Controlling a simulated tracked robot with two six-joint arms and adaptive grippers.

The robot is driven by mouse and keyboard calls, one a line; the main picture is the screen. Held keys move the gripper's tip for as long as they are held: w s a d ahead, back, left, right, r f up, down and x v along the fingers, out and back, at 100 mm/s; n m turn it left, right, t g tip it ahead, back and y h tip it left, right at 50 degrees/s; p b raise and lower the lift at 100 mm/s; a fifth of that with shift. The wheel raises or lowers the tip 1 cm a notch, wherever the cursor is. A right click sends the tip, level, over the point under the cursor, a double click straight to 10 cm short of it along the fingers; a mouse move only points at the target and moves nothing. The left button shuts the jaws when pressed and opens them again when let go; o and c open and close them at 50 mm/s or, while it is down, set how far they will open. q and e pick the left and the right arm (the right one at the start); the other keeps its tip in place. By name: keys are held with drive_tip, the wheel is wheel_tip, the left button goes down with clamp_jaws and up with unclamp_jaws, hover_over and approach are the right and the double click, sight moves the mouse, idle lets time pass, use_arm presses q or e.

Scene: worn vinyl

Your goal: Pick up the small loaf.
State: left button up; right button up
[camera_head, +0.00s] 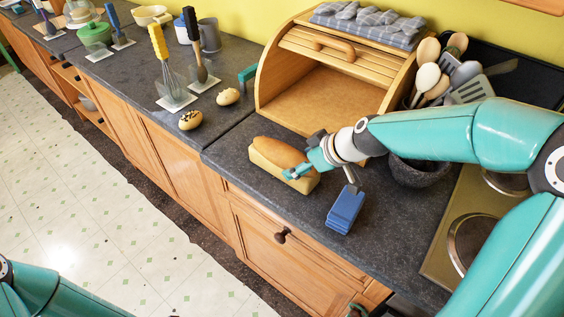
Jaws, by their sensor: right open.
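The small loaf (272,152), brown on top with a paler side, lies on the dark counter in front of the open wooden bread box. My right gripper (304,170) reaches in from the right and is open at the loaf's right end. It covers part of that end; I cannot tell whether a finger touches the loaf. A teal link of my left arm shows in the lower left corner; the left gripper is out of view.
A blue block-like item (345,210) lies by the right gripper. The bread box (325,95) stands behind, a dark bowl (420,172) and utensils (440,75) to the right. Two small rolls (190,120) (228,96) lie left. The counter's front edge is close.

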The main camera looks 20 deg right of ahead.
drive_tip(key=shift+b, duration=0.4)
idle(0.4)
drive_tip(key=c, duration=0.9)
drive_tip(key=shift+c, duration=0.2)
drive_tip(key=shift+r+p, duration=0.35)
drive_tip(key=shift+r, duration=0.3)
drive_tip(key=shift+r, duration=0.15)
drive_tip(key=shift+r+p, duration=1.95)
drive_tip(key=shift+r, duration=0.9)
